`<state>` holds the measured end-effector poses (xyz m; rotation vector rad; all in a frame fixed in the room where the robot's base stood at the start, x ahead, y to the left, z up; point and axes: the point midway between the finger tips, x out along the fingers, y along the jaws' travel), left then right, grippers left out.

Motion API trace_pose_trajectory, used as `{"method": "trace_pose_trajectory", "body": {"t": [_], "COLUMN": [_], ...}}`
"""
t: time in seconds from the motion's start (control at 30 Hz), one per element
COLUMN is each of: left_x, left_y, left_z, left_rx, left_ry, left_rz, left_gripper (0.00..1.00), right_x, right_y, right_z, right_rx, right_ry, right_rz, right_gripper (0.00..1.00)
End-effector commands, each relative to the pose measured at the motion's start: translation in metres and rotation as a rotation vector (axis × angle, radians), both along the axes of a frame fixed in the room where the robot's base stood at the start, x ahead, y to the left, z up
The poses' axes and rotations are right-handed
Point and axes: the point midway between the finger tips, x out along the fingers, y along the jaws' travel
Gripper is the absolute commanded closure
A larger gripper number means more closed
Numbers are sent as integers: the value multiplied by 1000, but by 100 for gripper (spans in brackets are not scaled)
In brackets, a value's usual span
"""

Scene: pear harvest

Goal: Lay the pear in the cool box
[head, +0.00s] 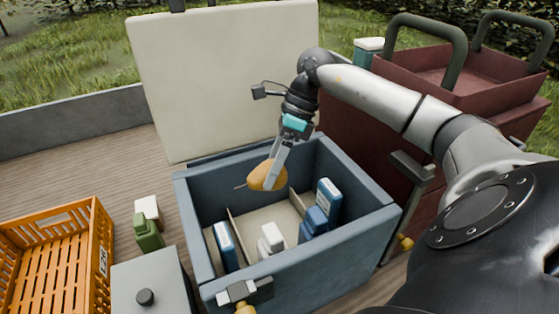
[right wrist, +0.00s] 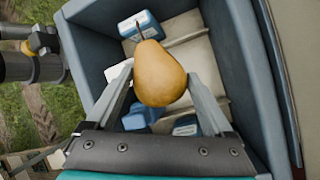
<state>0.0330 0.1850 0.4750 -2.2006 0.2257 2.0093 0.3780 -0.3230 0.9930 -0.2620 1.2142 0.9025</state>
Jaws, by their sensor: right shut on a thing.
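The yellow-brown pear (head: 264,178) lies on its side between the fingers of my right gripper (head: 272,172), its stem pointing left in the head view. The pear also fills the middle of the right wrist view (right wrist: 160,74), with a finger on each side. The gripper is shut on it and holds it over the open blue cool box (head: 292,276), near the box's back part. In the right wrist view the box floor shows below the pear. The cool box's pale lid (head: 228,70) stands open behind it. My left gripper is not in view.
Inside the box are a blue-and-white pack (head: 225,246), a white bottle (head: 271,238), a blue bottle (head: 314,222), another blue-and-white pack (head: 328,200) and a thin divider (head: 238,238).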

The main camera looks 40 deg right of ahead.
Motion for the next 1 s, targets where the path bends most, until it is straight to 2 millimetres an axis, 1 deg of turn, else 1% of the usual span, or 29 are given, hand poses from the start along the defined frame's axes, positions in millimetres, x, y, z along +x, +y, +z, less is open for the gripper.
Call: {"method": "trace_pose_trajectory", "body": {"t": [0.07,0.17,0.27,0.5,0.6,0.7,0.8,0.93,1.0], "left_x": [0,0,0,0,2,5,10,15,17], "left_y": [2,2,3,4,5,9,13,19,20], "left_z": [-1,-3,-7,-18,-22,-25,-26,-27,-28], "left_rx": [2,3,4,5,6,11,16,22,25], "left_ry": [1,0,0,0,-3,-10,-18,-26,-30], "left_rz": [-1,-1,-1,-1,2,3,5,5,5], "left_gripper": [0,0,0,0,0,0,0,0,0], "right_x": [0,0,0,0,1,1,1,1,1], "right_y": [-5,-7,-6,-6,-6,-6,-6,-7,-6], "right_z": [-1,-12,-35,-101,-125,-143,-153,-160,-167], "right_rx": [2,3,4,6,5,3,3,2,3], "right_ry": [1,3,4,4,1,0,-1,-2,0], "right_rz": [-37,-54,-53,-52,-52,-50,-51,-49,-50], "right_gripper": [82,82,82,82,82,82,82,82,82]}}
